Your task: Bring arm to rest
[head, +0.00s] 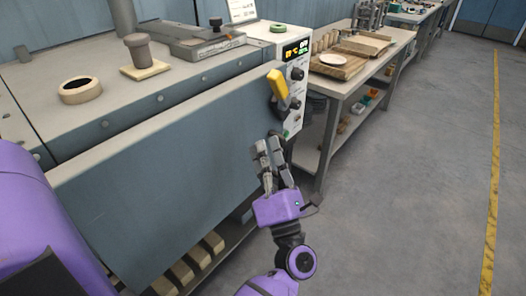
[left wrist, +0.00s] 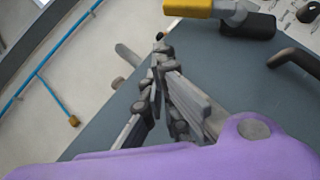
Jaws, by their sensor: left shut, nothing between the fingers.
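My left gripper (head: 268,146) is in the middle of the head view, in front of the right end of the blue-grey plate dryer (head: 170,165). Its fingers point up, below the dryer's yellow handle (head: 278,88), and are apart from it. In the left wrist view the fingertips (left wrist: 160,52) are close together with nothing between them. The yellow handle shows at the top of that view (left wrist: 200,8). The dryer's blue-grey front (left wrist: 225,75) lies behind the fingers. My right gripper is in neither view.
A control panel (head: 298,75) with a lit display and knobs is beside the handle. A wooden workbench (head: 340,85) with wooden pieces stands behind to the right. Wooden blocks (head: 190,268) lie under the dryer. The grey floor (head: 425,190) at right is clear, with a yellow line.

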